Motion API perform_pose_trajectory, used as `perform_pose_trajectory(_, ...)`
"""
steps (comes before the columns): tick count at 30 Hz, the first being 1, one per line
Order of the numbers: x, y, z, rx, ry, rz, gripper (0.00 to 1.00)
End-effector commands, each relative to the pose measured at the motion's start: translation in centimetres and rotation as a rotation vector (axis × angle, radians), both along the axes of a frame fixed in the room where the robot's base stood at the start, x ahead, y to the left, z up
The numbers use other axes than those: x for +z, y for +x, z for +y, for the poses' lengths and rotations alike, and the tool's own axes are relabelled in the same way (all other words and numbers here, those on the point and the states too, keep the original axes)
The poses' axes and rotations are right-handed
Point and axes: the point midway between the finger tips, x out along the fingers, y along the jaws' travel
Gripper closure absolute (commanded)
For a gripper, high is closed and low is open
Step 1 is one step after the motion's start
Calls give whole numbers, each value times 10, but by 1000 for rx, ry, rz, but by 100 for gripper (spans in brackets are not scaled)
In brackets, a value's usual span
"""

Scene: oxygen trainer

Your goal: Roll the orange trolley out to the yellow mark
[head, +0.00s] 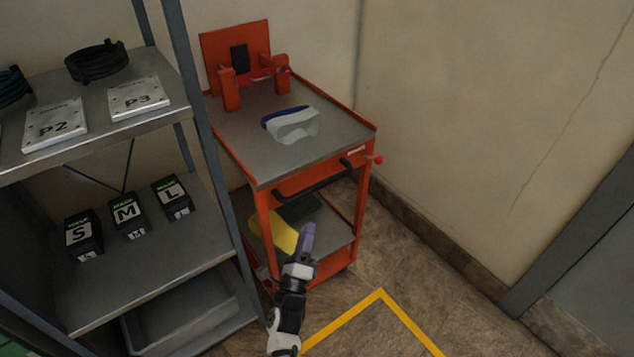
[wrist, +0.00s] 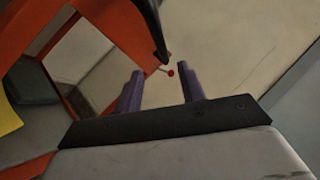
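The orange trolley (head: 262,205) stands against the back wall, right of the shelf rack. Its black handle bar (head: 313,181) runs along the front below the grey top; it also shows in the wrist view (wrist: 152,28). The yellow mark (head: 381,293) is an angled line on the floor in front of the trolley. My gripper (head: 308,228) is in front of the trolley, below the handle in the head view. In the wrist view its two purple fingers (wrist: 161,86) are apart with nothing held between them, and the handle's end lies beyond the fingertips. I cannot tell the exact gap.
A metal rack (head: 212,160) stands close on the trolley's left, holding labelled boxes and plates. Goggles (head: 293,125) lie on the trolley's top. A small red knob (head: 378,160) sticks out at its right. The wall is close on the right; floor in front is clear.

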Motion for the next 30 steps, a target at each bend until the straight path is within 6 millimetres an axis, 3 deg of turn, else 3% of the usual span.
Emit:
perform_pose_trajectory(5, 8, 15, -6, -4, 8, -1, 60)
perform_pose_trajectory(21, 48, 103, -26, 0, 3, 0, 60)
perform_pose_trajectory(30, 53, 122, -31, 0, 4, 0, 60)
